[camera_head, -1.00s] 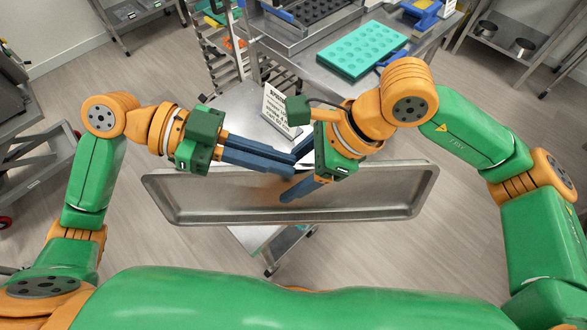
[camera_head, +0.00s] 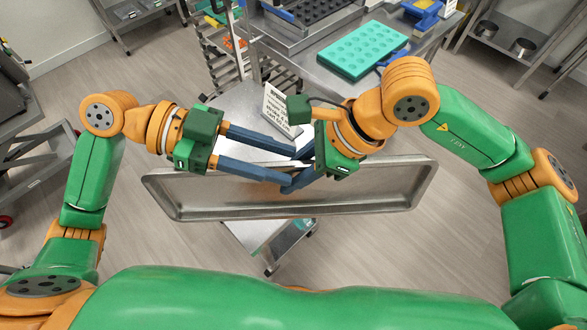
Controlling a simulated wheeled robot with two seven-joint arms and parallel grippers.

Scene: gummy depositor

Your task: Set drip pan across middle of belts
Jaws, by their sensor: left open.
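The drip pan (camera_head: 365,199), a long shallow metal tray, spans the middle of the head view crosswise, in the air before my body. My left gripper (camera_head: 290,165) is open, its two long blue fingers parted above and below the pan's far rim, apart from it as far as I can see. My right gripper (camera_head: 293,172) comes from the right with its fingers drawn together at the far rim near the pan's middle. It appears shut on the pan, though the fingertips of both grippers overlap and hide the contact. I cannot make out the belts.
A metal table (camera_head: 330,92) at the back holds a teal mold tray (camera_head: 362,50) and a black mold tray (camera_head: 305,10). A printed sign (camera_head: 281,108) stands behind the grippers. A rack (camera_head: 210,55) is behind left, a shelf with pots (camera_head: 522,45) far right.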

